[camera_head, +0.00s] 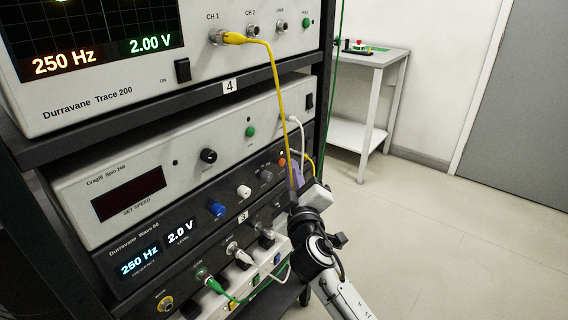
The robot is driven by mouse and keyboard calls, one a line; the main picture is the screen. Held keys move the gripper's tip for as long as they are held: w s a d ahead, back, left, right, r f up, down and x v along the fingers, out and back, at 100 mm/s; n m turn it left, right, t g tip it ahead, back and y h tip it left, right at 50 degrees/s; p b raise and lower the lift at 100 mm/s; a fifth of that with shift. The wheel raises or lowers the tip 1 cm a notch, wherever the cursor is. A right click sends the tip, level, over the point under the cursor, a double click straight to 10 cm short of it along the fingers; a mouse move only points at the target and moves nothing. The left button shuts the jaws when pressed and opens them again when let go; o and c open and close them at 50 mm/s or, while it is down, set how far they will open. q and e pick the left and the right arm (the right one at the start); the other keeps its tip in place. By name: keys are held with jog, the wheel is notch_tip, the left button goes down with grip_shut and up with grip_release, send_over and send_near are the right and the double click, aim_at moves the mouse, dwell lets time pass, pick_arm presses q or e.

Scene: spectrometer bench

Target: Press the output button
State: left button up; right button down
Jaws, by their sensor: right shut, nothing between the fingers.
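The signal generator, Durravane Wave 60 (160,232), sits in the rack with lit readings of 250 Hz and 2.0 V. Its sloping front carries a blue knob (217,209), a white knob (244,191), a grey knob (266,176) and a small orange round part (282,161). The labels there are too small to read, so I cannot tell which part is the output button. My right gripper (297,175) is shut and empty at the right end of this front, partly covering it. I cannot tell whether its tips touch the panel. My left gripper is out of view.
A Trace 200 oscilloscope (120,98) and a Spin 240 unit (130,165) are stacked above. A yellow cable (275,75) hangs from CH 1 close by my gripper. White and green cables (216,286) run below. A side table (375,58) stands behind; the floor at right is clear.

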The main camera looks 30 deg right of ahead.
jog(key=shift+w+a, duration=0.1)
jog(key=shift+w, duration=0.1)
dwell(0.4)
jog(key=shift+s, duration=0.4)
jog(key=s+d+p, duration=0.1)
jog(key=s+d, duration=0.1)
jog(key=s, duration=0.3)
jog(key=shift+s+d, duration=0.3)
dwell(0.4)
